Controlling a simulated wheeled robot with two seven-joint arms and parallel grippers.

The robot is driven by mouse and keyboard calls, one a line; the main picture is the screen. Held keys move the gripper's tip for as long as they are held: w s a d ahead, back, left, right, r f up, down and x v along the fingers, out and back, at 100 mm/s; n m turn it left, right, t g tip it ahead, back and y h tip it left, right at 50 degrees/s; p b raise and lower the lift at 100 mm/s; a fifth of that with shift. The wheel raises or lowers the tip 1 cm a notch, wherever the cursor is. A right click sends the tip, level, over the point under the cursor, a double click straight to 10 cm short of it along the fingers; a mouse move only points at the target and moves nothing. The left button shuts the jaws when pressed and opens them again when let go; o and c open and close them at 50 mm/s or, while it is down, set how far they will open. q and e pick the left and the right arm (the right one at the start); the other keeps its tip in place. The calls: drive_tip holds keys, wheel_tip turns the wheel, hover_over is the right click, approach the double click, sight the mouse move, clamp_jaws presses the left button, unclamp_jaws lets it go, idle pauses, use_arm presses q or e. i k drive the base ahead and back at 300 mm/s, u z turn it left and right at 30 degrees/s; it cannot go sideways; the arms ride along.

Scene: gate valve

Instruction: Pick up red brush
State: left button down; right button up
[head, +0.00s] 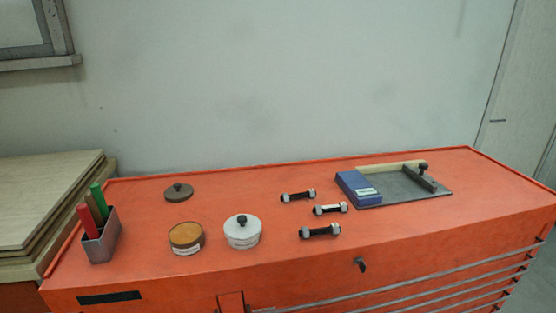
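The red brush (88,219) stands in a small grey metal holder (101,243) at the left end of the orange cabinet top. Only its red upper part shows above the holder's rim, and its lower end is hidden inside. A brown stick (95,208) and a green stick (99,199) stand beside it in the same holder, behind and to its right. All of them lean slightly. Neither of my grippers is in the head view.
The orange cabinet top (260,180) carries an open brown tin (186,236), a white lidded pot (242,231), a dark knobbed lid (178,192), several bolts (320,231), and a blue box (357,188) on a grey plate (405,192).

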sight(82, 210)
drive_tip(key=u, duration=1.4)
